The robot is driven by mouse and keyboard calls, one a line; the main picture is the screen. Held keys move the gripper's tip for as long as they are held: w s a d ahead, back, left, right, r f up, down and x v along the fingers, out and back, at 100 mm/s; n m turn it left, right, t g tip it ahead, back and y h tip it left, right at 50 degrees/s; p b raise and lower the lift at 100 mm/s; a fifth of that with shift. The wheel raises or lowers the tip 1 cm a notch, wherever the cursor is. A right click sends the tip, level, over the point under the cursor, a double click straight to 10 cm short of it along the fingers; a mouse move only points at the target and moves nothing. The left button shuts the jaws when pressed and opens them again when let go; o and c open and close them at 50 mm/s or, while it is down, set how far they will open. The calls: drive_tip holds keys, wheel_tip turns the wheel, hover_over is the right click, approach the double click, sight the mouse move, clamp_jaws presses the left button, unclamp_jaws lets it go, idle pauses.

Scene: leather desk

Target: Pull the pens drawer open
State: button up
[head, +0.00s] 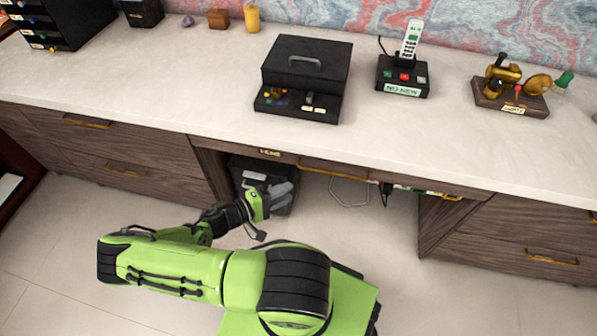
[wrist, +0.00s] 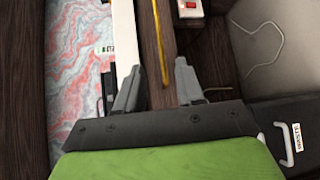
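The centre drawer (head: 390,180) is a thin dark-wood front under the desktop and looks shut. A small label (head: 270,154) on its left end is too small to read surely. Its brass bar handle (head: 335,168) also shows in the wrist view (wrist: 160,40). My gripper (head: 277,192) is below and left of the handle in the head view. In the wrist view its two grey fingers (wrist: 158,85) are apart with nothing clamped. The handle's near end lies between them in the picture; I see no contact, and the depth gap is unclear.
Drawer cabinets stand left (head: 110,160) and right (head: 530,240) of the knee space. A dark bin (head: 275,172) is under the desk beside my gripper. A power strip (head: 425,190) and cable hang below the desktop at right. A black box (head: 305,75) and phone (head: 405,75) stand above.

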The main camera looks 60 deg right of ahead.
drive_tip(key=b+x, duration=0.2)
drive_tip(key=x, duration=1.3)
drive_tip(key=shift+d, duration=0.4)
drive_tip(key=shift+s, duration=0.1)
clamp_jaws()
